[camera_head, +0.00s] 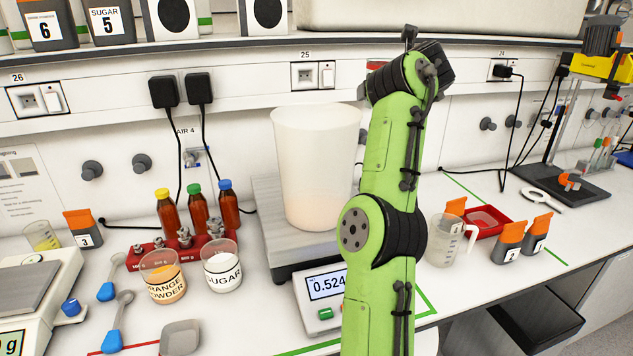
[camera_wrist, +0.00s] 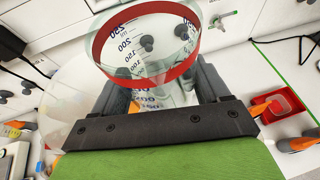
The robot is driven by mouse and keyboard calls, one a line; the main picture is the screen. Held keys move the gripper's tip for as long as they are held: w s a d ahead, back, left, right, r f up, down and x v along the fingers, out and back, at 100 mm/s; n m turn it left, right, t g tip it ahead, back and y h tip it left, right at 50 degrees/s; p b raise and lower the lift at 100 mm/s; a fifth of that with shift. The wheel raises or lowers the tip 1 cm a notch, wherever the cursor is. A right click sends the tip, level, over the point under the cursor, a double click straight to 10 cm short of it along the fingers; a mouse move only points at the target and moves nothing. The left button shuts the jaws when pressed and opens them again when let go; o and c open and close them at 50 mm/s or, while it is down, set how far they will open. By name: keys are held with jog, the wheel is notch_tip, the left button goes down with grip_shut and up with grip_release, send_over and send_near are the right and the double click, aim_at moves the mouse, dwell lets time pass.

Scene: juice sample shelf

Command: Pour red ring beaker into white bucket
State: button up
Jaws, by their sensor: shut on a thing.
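The red ring beaker (camera_wrist: 141,80) is clear, with dark volume marks and a red band near its rim. It shows in the wrist view between the two dark fingers of my gripper (camera_wrist: 164,85), which is shut on it. I cannot tell its exact tilt, and no liquid is clearly visible in it. The tall white bucket (camera_head: 316,165) stands upright on a grey scale platform in the head view, left of my arm. A pale, translucent curved wall at the left of the wrist view may be this bucket. In the head view my arm hides the gripper and most of the beaker.
Left are orange powder (camera_head: 163,276) and sugar (camera_head: 221,265) beakers and several capped brown bottles (camera_head: 198,213). Right are a clear jug (camera_head: 447,240) and red tray (camera_head: 487,221). A shelf (camera_head: 250,43) runs above.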

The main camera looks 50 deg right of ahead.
jog(key=shift+r+p, duration=0.2)
jog(key=shift+p, duration=0.25)
jog(key=s+d+r+p, duration=0.2)
jog(key=s+p, duration=0.1)
jog(key=shift+r, duration=0.3)
